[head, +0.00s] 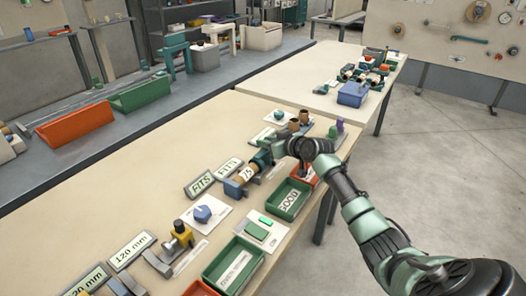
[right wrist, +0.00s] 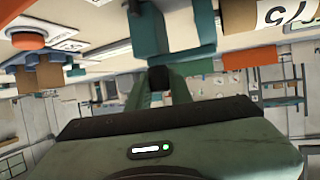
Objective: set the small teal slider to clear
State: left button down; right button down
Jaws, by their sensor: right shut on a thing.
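My right gripper (head: 274,149) reaches in from the right and is shut on a small teal piece, which looks like the teal slider (head: 262,158), at the far end of a winder unit on the near table. My left gripper is not in view.
A green tray marked GOOD (head: 289,199) and an orange tray (head: 309,172) lie close to the unit. Two FITS signs (head: 200,185) stand to its left. The table's left half is clear (head: 130,180).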

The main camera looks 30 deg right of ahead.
jog(key=shift+d+r, duration=0.15)
jog(key=shift+d, duration=0.05)
jog(key=c, duration=1.4)
grip_release()
jog(key=shift+o, duration=0.7)
jog(key=shift+d, duration=0.15)
jog(key=v, duration=0.7)
jog(key=shift+s, duration=0.35)
